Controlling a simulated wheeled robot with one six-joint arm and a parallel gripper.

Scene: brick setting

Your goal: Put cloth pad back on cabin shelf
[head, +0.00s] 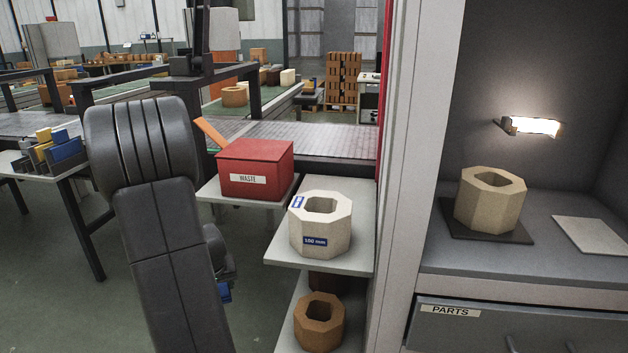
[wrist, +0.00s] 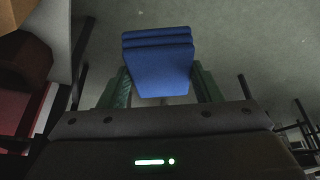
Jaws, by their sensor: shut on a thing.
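The cloth pad (wrist: 158,65) is blue and folded in layers. In the wrist view my gripper (wrist: 160,90) is shut on it, with a green finger at each side. In the head view only a small blue part of the pad (head: 225,292) shows beside my dark arm, which hides most of the gripper. The pad is held over the floor, left of the shelves. The cabin's grey shelf (head: 535,238) is at the right, well apart from the gripper.
On the cabin shelf a tan octagonal block (head: 490,200) stands on a dark mat, with a pale plate (head: 595,235) at its right. A lamp (head: 530,126) is lit above. Left of the cabin are a white block (head: 320,240), an orange-brown block (head: 320,325) and a red waste box (head: 255,165).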

